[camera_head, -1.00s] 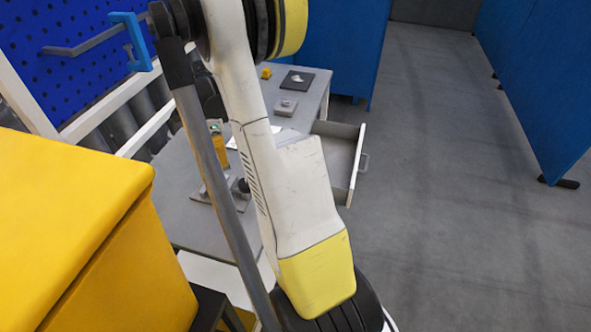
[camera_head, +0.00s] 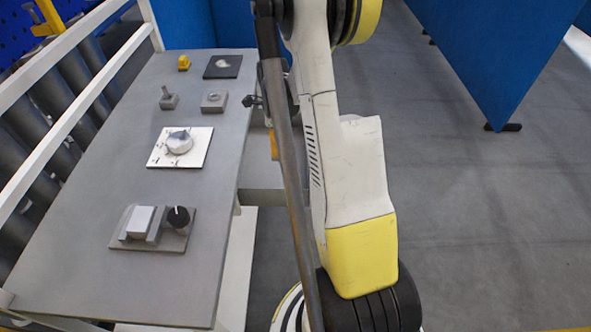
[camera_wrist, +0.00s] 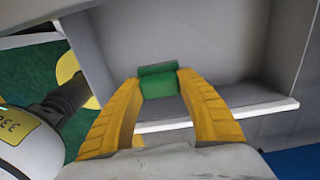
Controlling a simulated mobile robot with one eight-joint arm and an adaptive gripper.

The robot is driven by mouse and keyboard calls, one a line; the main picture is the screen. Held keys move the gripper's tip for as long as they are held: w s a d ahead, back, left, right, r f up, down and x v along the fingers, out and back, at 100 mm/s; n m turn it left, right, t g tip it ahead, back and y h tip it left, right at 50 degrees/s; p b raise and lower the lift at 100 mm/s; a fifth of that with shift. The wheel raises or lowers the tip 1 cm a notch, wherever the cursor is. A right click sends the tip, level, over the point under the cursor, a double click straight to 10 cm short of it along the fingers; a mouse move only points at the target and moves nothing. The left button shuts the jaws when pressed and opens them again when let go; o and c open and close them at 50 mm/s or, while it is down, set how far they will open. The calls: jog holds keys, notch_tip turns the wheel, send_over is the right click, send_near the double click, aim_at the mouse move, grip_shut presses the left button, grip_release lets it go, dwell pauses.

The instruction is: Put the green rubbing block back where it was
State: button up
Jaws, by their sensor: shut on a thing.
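The green rubbing block (camera_wrist: 158,88) is between the yellow fingertips of my gripper (camera_wrist: 158,79) in the wrist view. My gripper is shut on it and holds it in front of an open grey drawer with a pale front edge (camera_wrist: 250,108). I cannot tell whether the block touches the drawer. In the head view, part of the drawer (camera_head: 258,196) shows beside the table, mostly behind my arm. One yellow finger shows there at the arm's left edge; the block is hidden.
The grey table (camera_head: 85,225) holds a white plate with a round casting (camera_head: 179,143), a fixture with a black knob (camera_head: 150,228), small grey parts (camera_head: 213,102), a yellow piece (camera_head: 184,62) and a black mat (camera_head: 236,70).

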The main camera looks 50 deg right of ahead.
aim_at(280, 174)
notch_tip(280, 174, down, 10)
jog(key=b, duration=0.4)
jog(key=shift+r, duration=0.1)
jog(key=shift+f, duration=0.2)
jog(key=o, duration=1.3)
jog(key=shift+r, duration=0.1)
